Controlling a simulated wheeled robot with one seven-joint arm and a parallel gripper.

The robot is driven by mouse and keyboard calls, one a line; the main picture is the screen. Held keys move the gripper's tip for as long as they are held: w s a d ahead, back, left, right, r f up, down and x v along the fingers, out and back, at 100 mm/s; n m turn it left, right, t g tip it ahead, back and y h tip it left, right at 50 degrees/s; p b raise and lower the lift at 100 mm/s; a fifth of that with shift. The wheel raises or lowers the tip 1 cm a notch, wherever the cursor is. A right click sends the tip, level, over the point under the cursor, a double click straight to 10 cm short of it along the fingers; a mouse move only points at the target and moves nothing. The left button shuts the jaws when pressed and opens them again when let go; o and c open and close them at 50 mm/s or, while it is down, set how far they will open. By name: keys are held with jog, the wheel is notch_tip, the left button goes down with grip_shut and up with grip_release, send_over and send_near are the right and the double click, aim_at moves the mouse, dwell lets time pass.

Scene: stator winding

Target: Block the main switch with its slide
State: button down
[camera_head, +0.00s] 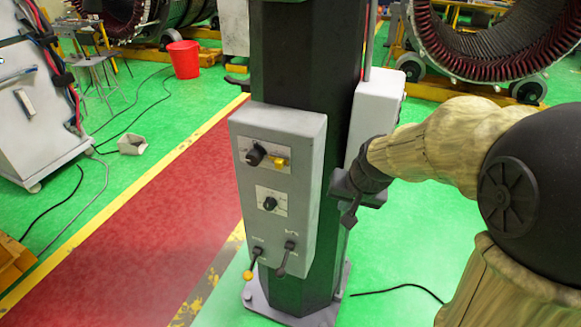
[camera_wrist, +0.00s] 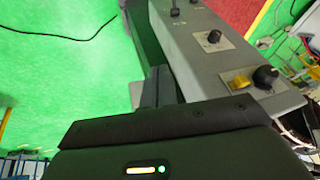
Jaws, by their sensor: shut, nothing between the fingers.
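The main switch appears to be the black rotary knob (camera_head: 254,156) on the upper plate of a grey control box (camera_head: 270,125). A yellow piece, likely its slide (camera_head: 280,162), sits just right of the knob. In the wrist view the knob (camera_wrist: 265,77) and the yellow slide (camera_wrist: 241,83) are at the right, close together; I cannot tell whether they touch. My gripper (camera_head: 349,218) is beside the right side of the box, apart from the switch. Its fingers (camera_wrist: 158,85) are shut and empty, left of the box face in the wrist view.
A second black knob (camera_head: 270,203) and two levers (camera_head: 249,273) (camera_head: 285,262) are lower on the box. The box hangs on a dark column (camera_head: 307,60); another grey box (camera_head: 372,108) is behind my gripper. The space before the panel looks clear.

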aim_at(277, 162)
jog(key=w+a+r+t+y+b, duration=0.1)
jog(key=w+a+r+y, duration=0.1)
jog(key=w+a+r, duration=0.4)
jog(key=w, duration=0.2)
jog(key=shift+w+r+m+t, duration=0.3)
jog(key=shift+r+m, duration=0.1)
jog(key=shift+a+f, duration=0.1)
jog(key=p+x, duration=0.2)
jog(key=x, duration=0.7)
jog(key=shift+w+a+f+p, duration=0.1)
jog(key=shift+w+f+p, duration=0.15)
jog(key=shift+p, duration=0.05)
jog(key=a+p, duration=0.1)
jog(key=w+a+p, duration=0.1)
jog(key=a, duration=0.1)
jog(key=shift+r, duration=0.1)
jog(key=shift+w+a+p, duration=0.25)
jog(key=shift+a+p, duration=0.1)
jog(key=shift+s, duration=0.1)
